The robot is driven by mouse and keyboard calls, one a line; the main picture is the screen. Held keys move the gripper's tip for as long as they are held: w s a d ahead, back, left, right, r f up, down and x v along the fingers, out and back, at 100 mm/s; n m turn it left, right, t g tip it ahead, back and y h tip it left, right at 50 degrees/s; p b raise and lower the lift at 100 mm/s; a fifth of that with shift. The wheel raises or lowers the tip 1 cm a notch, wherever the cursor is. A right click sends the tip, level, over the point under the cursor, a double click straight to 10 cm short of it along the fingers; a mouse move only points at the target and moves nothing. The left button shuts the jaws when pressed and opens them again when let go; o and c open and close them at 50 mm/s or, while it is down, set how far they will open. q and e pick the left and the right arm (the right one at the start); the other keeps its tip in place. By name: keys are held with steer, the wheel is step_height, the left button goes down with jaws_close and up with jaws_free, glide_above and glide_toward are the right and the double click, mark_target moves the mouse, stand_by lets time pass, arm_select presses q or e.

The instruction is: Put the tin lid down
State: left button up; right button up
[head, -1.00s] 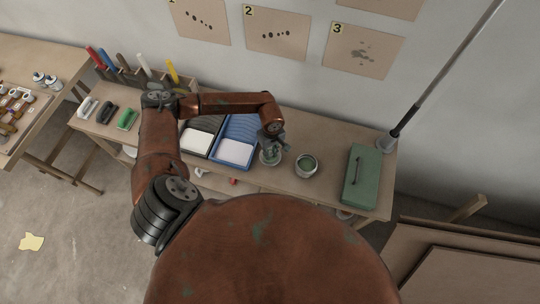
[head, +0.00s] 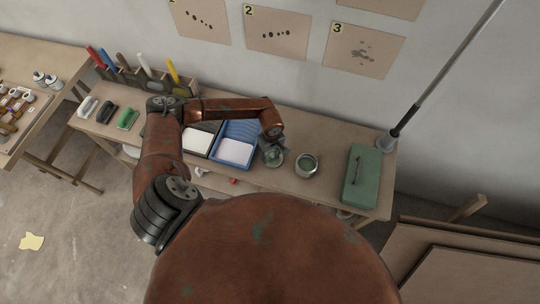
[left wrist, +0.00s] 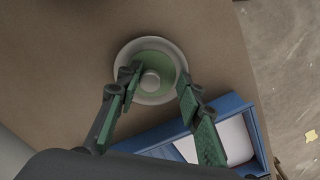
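The tin lid (left wrist: 166,97) is a round, pale-rimmed disc with a green face and a small grey knob in its middle. In the left wrist view it appears to lie flat on the bench top beside the blue tray. My right gripper is not visible.
The blue tray (head: 255,131) and a dark tray (head: 209,127) lie left of the lid. A green case with a handle (head: 362,178) lies at the bench's right. A tool rack (head: 150,82) stands at the back left. Bare bench (head: 320,129) shows behind the tin.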

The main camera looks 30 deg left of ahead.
mark_target(271, 156)
arm_select(q)
step_height(271, 156, up, 12)
steer(key=shift+r, duration=0.15)
stand_by(0.5)
steer(key=shift+w, duration=0.1)
stand_by(0.3)
